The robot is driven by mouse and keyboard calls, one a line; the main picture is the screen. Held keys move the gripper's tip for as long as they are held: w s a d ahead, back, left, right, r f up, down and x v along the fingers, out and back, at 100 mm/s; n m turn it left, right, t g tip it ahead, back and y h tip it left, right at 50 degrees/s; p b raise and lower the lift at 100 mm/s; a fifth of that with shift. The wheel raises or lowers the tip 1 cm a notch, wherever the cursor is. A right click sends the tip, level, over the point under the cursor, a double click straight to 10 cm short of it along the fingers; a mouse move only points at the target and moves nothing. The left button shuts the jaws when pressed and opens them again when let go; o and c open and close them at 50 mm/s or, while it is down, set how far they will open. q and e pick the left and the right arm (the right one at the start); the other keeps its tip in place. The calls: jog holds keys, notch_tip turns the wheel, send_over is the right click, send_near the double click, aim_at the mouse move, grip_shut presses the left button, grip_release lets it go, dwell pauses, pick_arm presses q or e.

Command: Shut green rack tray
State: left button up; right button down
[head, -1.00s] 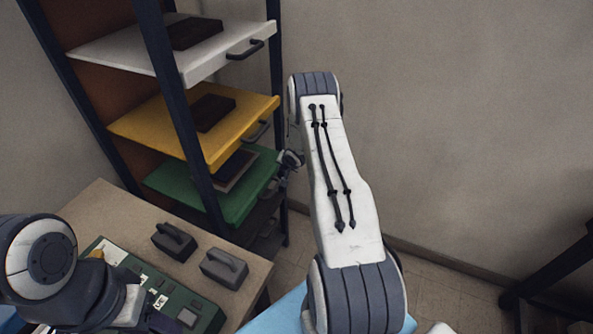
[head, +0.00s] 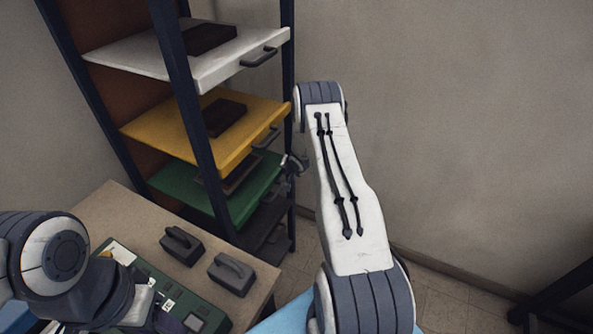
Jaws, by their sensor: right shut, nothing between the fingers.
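The green tray (head: 180,187) is in the rack, below the yellow tray, with its front edge sticking out to the right past the near post. A dark framed item (head: 243,177) lies on it, partly hidden by the yellow tray. My right gripper (head: 291,164) is shut and empty at the green tray's front edge, near its far corner. It is small here and partly hidden by my right arm, so I cannot tell whether it touches the tray or its handle. My left arm is at the lower left; its fingers do not show.
The yellow tray (head: 165,130) and white tray (head: 125,55) above also stick out. A dark tray (head: 266,225) is below. A table (head: 115,205) holds two dark handled blocks (head: 182,246) (head: 231,274) and a green panel (head: 188,302). The wall side is clear.

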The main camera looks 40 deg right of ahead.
jog(key=s+r, duration=0.8)
jog(key=s, duration=0.1)
jog(key=s+a+r+n+g, duration=0.1)
jog(key=a+r+n, duration=0.1)
jog(key=a+r, duration=0.35)
jog(key=s+a+r+n, duration=0.2)
jog(key=a+r+n, duration=0.1)
jog(key=a, duration=0.6)
jog(key=s+a+r+n+g, duration=0.1)
jog(key=a+r+n, duration=0.1)
jog(key=a+r, duration=0.45)
jog(key=s+a+r+n+g+y, duration=0.1)
jog(key=s+a+r+n, duration=0.15)
jog(key=s+a, duration=0.45)
jog(key=s+a+r+n+g+y, duration=0.1)
jog(key=s+a+n, duration=0.2)
jog(key=s+a, duration=0.35)
jog(key=s+a+r+n+g, duration=0.1)
jog(key=s+n, duration=0.1)
jog(key=s, duration=0.5)
jog(key=s+a+r+n+g, duration=0.1)
jog(key=s+a+n+g, duration=0.1)
jog(key=s, duration=0.6)
jog(key=shift+s+r+n+b, duration=0.15)
jog(key=shift+r+n+b, duration=0.2)
jog(key=shift+n, duration=0.5)
jog(key=shift+a, duration=0.1)
